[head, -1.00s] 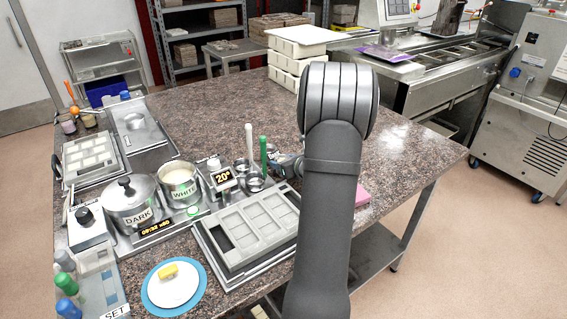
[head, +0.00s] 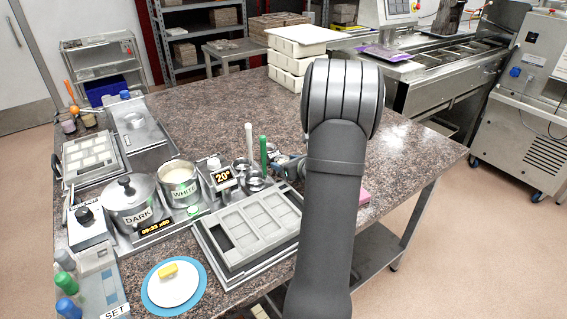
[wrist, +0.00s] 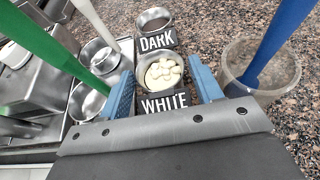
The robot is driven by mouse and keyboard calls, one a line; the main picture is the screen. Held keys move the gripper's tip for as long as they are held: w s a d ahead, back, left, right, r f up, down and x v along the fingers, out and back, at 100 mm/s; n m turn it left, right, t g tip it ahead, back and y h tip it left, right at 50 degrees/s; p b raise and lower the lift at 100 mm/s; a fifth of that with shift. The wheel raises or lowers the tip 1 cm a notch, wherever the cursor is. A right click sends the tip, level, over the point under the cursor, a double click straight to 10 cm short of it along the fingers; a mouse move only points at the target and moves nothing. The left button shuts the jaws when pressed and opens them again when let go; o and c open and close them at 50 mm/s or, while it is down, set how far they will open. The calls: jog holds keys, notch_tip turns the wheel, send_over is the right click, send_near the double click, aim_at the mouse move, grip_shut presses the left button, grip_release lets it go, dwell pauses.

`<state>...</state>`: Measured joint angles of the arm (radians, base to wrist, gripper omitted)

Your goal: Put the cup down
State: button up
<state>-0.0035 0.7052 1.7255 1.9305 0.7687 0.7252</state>
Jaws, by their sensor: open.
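In the wrist view a metal cup marked WHITE (wrist: 161,86), filled with pale round pieces, stands upright between the two blue fingers of my gripper (wrist: 163,88). The fingers are spread on either side of it, and I cannot tell whether either one touches it. A second metal cup, marked DARK (wrist: 155,22), stands just beyond it. In the head view my gripper (head: 290,168) is mostly hidden behind my own arm, near the upper right corner of the grey mould, and the WHITE cup cannot be made out there.
A clear tub with a blue-handled tool (wrist: 262,68) stands close on the right in the wrist view. Metal pots with green (wrist: 45,50) and white handles are on the left. The grey mould (head: 250,228) lies left of my arm. The granite table (head: 235,100) is clear behind.

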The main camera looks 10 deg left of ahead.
jog(key=v, duration=1)
jog(key=shift+s+d, duration=0.15)
jog(key=shift+d, duration=0.05)
jog(key=shift+a, duration=0.1)
jog(key=x, duration=1.2)
notch_tip(320, 180, up, 2)
jog(key=shift+r, duration=0.75)
jog(key=shift+f, duration=0.1)
